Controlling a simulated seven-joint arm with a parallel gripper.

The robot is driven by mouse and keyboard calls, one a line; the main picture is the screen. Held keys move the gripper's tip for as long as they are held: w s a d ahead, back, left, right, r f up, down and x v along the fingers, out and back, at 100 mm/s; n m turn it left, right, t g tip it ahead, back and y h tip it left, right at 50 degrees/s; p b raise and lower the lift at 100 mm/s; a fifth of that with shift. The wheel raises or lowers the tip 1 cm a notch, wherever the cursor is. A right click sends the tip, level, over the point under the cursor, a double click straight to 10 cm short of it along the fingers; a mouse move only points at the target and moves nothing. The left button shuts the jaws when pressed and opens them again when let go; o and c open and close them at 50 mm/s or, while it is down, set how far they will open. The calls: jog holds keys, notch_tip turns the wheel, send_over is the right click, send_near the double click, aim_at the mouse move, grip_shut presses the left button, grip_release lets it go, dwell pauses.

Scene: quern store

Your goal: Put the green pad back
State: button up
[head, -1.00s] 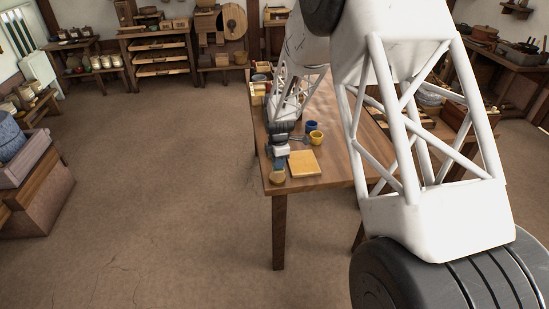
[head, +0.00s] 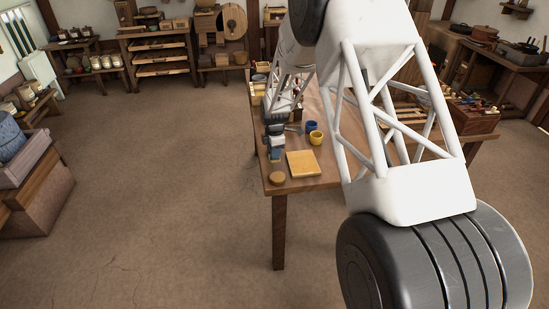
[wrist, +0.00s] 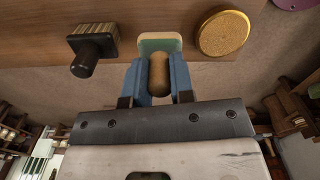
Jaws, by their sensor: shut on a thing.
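In the wrist view, the green pad (wrist: 160,41) is a small pale green block with a cream edge and a brown rounded handle (wrist: 159,74). My gripper (wrist: 159,80) has its blue fingers shut on this handle, with the pad just past the fingertips. Whether the pad touches the table cannot be told. In the head view, my gripper (head: 276,152) is over the left side of the wooden table (head: 335,182), near its front end. The pad cannot be made out there.
A dark-knobbed block (wrist: 93,45) and a gold round disc (wrist: 223,33) lie on either side of the pad.

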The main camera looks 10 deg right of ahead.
jog(key=shift+f, duration=1.75)
jog(key=shift+f, duration=0.15)
jog(key=o, duration=0.8)
jog(key=shift+o, duration=0.2)
notch_tip(320, 180, up, 12)
jog(key=shift+r, duration=0.2)
